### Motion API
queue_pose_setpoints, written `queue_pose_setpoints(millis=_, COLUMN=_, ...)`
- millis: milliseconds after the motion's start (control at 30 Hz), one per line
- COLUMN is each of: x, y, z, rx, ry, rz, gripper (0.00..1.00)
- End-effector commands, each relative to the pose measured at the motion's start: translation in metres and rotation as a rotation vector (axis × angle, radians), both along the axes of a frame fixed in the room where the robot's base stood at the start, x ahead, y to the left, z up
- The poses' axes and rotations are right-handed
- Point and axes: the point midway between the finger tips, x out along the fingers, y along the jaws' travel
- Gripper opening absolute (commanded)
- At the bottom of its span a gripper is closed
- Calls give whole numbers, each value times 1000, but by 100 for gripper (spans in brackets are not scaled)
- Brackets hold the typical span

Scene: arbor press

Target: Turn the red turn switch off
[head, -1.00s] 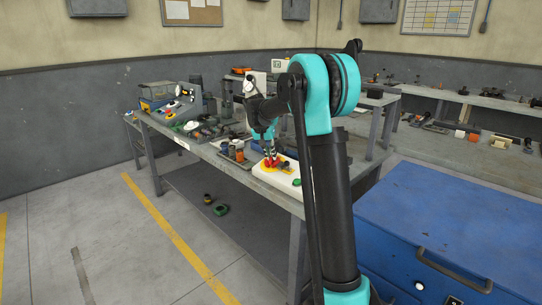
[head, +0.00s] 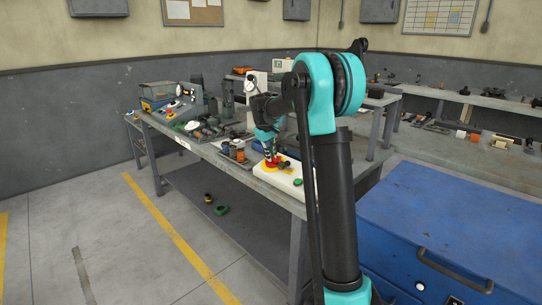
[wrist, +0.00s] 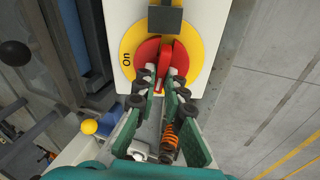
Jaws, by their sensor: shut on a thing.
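The red turn switch (wrist: 154,53) sits on a yellow round plate (wrist: 199,40) on a white box (wrist: 214,12). The word "On" shows on the left of the plate in the wrist view. My gripper (wrist: 162,78) is shut on the switch's red handle, one finger on each side. In the head view my gripper (head: 270,156) is over the red and yellow switch on the white box (head: 288,182) at the bench's near edge. The fingers hide part of the handle.
A dark block (wrist: 165,19) lies over the top of the yellow plate in the wrist view. The workbench (head: 215,157) holds many small parts left of the switch. A blue cabinet (head: 450,235) stands at the right.

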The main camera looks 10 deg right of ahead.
Motion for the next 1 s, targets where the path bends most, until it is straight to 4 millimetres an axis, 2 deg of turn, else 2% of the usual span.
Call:
queue_pose_setpoints(millis=333, x=0, y=1, z=0, rx=-24, ry=32, rz=138, gripper=0)
queue_pose_setpoints(millis=900, x=0, y=1, z=0, rx=-28, ry=39, rz=165, gripper=0)
queue_pose_setpoints(millis=933, x=0, y=1, z=0, rx=-28, ry=39, rz=165, gripper=14)
queue_pose_setpoints(millis=1000, x=0, y=1, z=0, rx=-28, ry=39, rz=164, gripper=22)
